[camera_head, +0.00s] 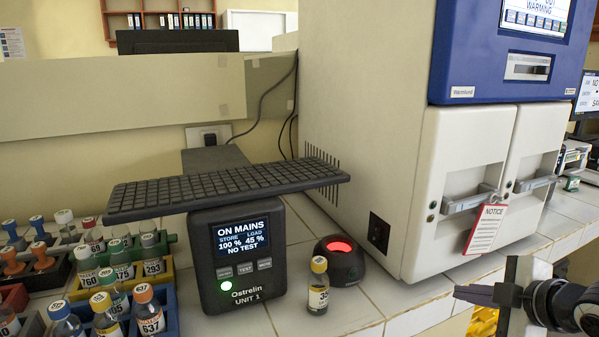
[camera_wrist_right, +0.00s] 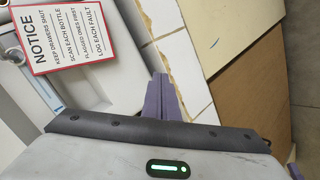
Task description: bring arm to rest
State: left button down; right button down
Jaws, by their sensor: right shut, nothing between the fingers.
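My right gripper (camera_head: 462,293) comes in at the lower right of the head view, in front of the counter's front edge. Its fingers are together and hold nothing. In the right wrist view the closed fingers (camera_wrist_right: 160,98) point at the tiled counter edge, to the right of the hanging notice. My left gripper is not in the head view.
The white and blue incubator (camera_head: 365,120) stands on the tiled counter (camera_head: 405,300), with a red-white notice (camera_head: 486,228) on its door handle. A small bottle (camera_head: 318,287) stands by a red-lit scanner (camera_head: 340,262). A power unit (camera_head: 238,260) and bottle racks (camera_head: 168,300) are left.

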jog(key=s+a+f+m+g, duration=0.3)
jog(key=s+a+f+m, duration=0.35)
jog(key=s+f, duration=0.7)
jog(key=s+a+f+m+g+h, duration=0.1)
jog(key=s+a+f+m+g, duration=0.2)
jog(key=s, duration=0.5)
jog(key=s+a+f+m+g+h, duration=0.1)
jog(key=s+a+f+m, duration=0.2)
jog(key=s+f, duration=0.3)
jog(key=w+a+f+t+y+p, duration=0.1)
jog(key=w+a+f+t+y, duration=0.1)
jog(key=a+f+t, duration=0.3)
notch_tip(320, 180, down, 3)
jog(key=shift+w+a+r+y, duration=0.15)
jog(key=shift+w+a+y, duration=0.25)
jog(key=shift+w+a, duration=0.35)
